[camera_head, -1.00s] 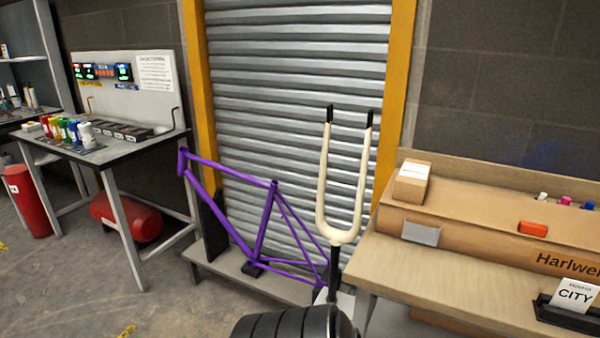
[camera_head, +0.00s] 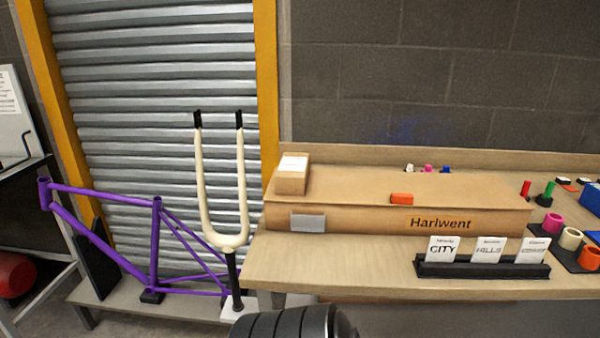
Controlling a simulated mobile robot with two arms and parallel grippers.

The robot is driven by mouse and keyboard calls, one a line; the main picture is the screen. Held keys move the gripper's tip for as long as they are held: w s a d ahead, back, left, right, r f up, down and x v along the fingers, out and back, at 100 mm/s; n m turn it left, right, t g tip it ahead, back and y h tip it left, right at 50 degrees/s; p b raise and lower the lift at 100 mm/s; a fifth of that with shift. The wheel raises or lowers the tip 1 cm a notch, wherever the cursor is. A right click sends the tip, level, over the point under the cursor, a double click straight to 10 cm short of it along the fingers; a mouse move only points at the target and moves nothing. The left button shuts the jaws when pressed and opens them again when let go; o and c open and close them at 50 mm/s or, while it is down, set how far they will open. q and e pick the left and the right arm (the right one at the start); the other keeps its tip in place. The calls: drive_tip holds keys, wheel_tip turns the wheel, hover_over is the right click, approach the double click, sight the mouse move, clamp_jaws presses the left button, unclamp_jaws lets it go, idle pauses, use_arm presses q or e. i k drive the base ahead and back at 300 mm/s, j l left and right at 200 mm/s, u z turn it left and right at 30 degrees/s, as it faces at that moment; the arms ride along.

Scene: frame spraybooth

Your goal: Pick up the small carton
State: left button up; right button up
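The small carton (camera_head: 291,174) is a brown box with a white label on its top. It sits on the left end of a long brown carton (camera_head: 345,215) marked "Harlwent", which lies on the wooden bench (camera_head: 330,266). Neither of my grippers is in view. A dark rounded part at the bottom centre appears to be mine.
A black card holder (camera_head: 482,266) stands at the bench front. Coloured rolls (camera_head: 571,237) sit at the right. A cream fork (camera_head: 223,240) stands upright left of the bench, beside a purple frame (camera_head: 157,240).

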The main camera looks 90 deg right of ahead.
sight(291, 174)
drive_tip(key=i+z, duration=0.1)
drive_tip(key=z, duration=2.45)
